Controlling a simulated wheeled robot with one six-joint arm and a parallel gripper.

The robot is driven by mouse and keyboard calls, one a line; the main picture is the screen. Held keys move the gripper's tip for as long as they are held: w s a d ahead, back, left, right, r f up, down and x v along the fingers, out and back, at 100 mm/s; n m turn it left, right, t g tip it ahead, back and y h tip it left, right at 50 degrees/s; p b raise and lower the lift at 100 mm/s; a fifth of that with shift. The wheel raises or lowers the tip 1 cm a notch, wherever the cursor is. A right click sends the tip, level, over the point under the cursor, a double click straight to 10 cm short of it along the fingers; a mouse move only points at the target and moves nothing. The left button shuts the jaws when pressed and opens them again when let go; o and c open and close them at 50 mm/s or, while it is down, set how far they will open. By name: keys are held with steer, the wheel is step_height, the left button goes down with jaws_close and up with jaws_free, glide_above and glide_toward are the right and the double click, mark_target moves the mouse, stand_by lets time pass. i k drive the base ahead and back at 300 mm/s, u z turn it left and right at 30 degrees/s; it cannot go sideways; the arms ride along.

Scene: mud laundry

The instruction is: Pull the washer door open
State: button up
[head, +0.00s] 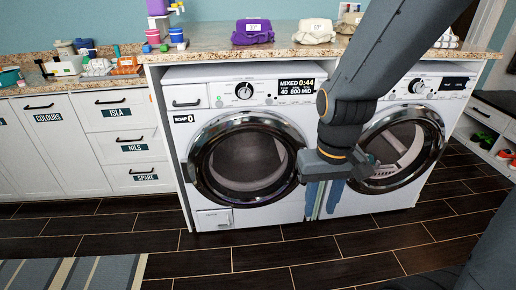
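The left machine, the washer (275,210), is white with a soap label and a lit display reading MIXED 0:44. Its round washer door (247,160) has a chrome and black rim and dark glass, and looks shut. My arm comes down from the upper right. My gripper (308,166) is at the right edge of this door, in front of the gap between the two machines. It covers part of the rim there, so any handle is hidden. I cannot tell whether it touches the door or whether its fingers are open or shut.
A second white machine (430,122) with a round door stands close on the right, partly behind my arm. A granite counter (210,42) with bags runs above. White drawers (128,118) are left. Dark floor (250,258) in front is clear.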

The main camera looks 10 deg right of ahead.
mark_target(196, 170)
steer(key=k, duration=1.2)
steer(key=z, duration=0.8)
steer(key=i, duration=1.3)
steer(key=u, duration=0.8)
